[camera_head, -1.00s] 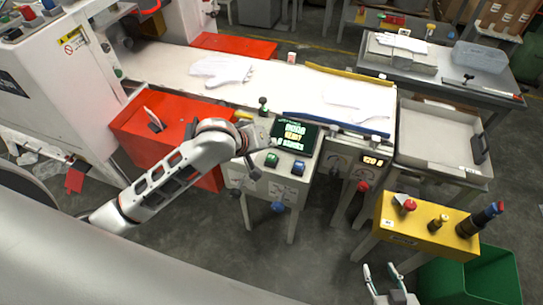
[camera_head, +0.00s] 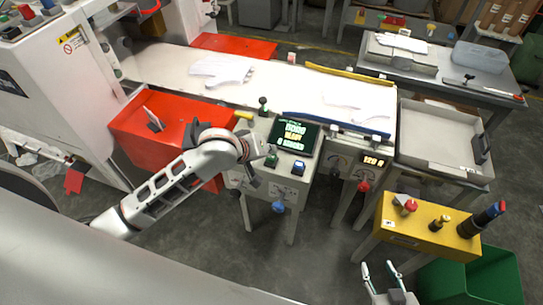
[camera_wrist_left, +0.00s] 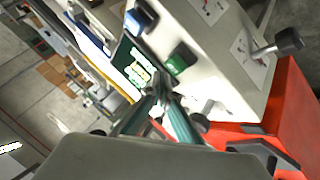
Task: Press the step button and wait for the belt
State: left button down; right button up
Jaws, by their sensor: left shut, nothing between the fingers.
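A grey control box has a dark screen (camera_head: 294,136) with glowing text, a green button (camera_head: 271,160) and a blue button (camera_head: 298,168) on its top. The blue button looks lit. I cannot read which one is the step button. My left gripper (camera_head: 266,148) is shut and empty, above the box beside the screen and close to the green button. In the left wrist view, its closed fingertips (camera_wrist_left: 160,86) overlap the screen's edge, with the green button (camera_wrist_left: 180,59) just beyond; contact is unclear. The belt (camera_head: 282,88) carries pale glove shapes. My right gripper (camera_head: 380,270) is open and empty at the bottom.
A red bin (camera_head: 150,130) stands left of the box. Knobbed levers stick out of the box front. A yellow stand (camera_head: 425,235) with knobs is at the right, beside a green bin (camera_head: 480,280). A grey tray (camera_head: 435,140) sits at the belt's end.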

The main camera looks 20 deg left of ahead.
aim_at(270, 158)
pick_arm(q)
jog(key=shift+f, duration=0.1)
dwell(0.8)
jog(key=shift+f+p, duration=0.3)
jog(key=shift+p, duration=0.1)
jog(key=shift+f, duration=0.6)
dwell(0.6)
jog(key=shift+r, duration=3.55)
